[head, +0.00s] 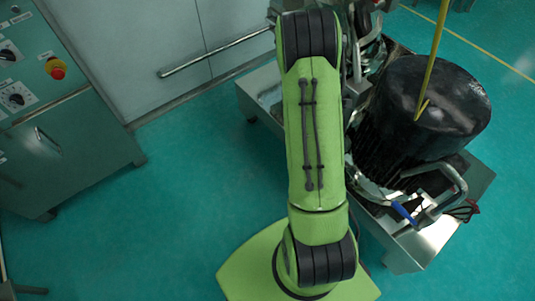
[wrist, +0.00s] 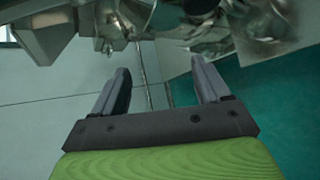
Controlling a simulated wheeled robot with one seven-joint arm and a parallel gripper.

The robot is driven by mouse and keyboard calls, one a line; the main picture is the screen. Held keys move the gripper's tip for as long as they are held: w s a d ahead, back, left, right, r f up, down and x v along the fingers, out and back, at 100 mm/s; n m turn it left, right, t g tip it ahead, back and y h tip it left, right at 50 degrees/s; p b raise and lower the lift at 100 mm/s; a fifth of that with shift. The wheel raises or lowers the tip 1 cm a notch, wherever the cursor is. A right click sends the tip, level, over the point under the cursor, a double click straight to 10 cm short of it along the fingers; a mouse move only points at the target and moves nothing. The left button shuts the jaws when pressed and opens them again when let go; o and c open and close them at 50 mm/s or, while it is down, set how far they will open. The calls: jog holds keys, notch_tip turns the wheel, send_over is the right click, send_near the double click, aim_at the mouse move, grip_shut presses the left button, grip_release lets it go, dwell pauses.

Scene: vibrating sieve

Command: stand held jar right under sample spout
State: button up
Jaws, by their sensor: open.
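My gripper (wrist: 160,65) is open in the wrist view, its two dark fingers apart with no jar visible between them. I cannot make out a jar in either view. Metal parts (wrist: 120,20) hang over the fingertips at the top of the wrist view; I cannot tell which of them is the sample spout. In the head view my green arm hides the gripper and part of the machine behind it.
A blue-handled item (head: 403,212) lies near the frame's front. A control cabinet (head: 60,110) stands left. Floor between is clear.

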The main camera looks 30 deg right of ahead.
jog(key=s+a+r+m+y, duration=0.25)
jog(key=a+r+m, duration=0.25)
jog(key=a+r, duration=0.4)
jog(key=s+a+r+m+y, duration=0.1)
jog(key=a+r+m+y, duration=0.25)
jog(key=a+r, duration=0.5)
jog(key=s+a+r+m+g+y, duration=0.2)
jog(key=s+a+m, duration=0.3)
jog(key=s+a, duration=0.8)
jog(key=s, duration=0.4)
jog(key=shift+a+y, duration=0.15)
jog(key=shift+y, duration=0.15)
jog(key=shift+r+m, duration=0.1)
jog(key=shift+m, duration=0.15)
